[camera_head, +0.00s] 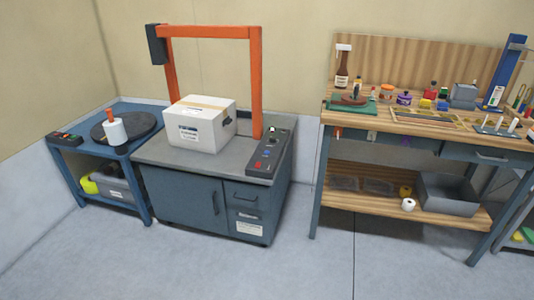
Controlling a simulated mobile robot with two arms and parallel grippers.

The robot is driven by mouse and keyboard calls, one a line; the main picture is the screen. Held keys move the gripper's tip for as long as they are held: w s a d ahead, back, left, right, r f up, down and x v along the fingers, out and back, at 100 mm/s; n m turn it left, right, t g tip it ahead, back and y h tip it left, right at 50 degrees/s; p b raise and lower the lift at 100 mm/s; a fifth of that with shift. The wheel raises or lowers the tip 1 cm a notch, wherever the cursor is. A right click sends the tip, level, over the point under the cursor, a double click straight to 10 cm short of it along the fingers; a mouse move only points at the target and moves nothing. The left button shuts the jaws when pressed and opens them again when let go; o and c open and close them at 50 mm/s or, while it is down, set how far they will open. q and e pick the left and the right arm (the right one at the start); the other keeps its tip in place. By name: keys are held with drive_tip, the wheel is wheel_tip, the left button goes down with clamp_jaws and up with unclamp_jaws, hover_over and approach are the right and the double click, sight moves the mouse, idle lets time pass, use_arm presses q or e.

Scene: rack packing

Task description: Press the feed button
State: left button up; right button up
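A dark control panel (268,151) lies along the right edge of the grey machine's top. The lettering is too small to read, so I cannot tell which is the feed button. A second dark panel (65,138) with small red marks sits on the blue table at the left. Neither of my grippers shows in the head view.
A white carton (201,124) stands on the machine top (155,152) under an orange frame (255,80). A wooden workbench (392,119) with many small items stands at the right. The grey floor (290,265) in front is clear.

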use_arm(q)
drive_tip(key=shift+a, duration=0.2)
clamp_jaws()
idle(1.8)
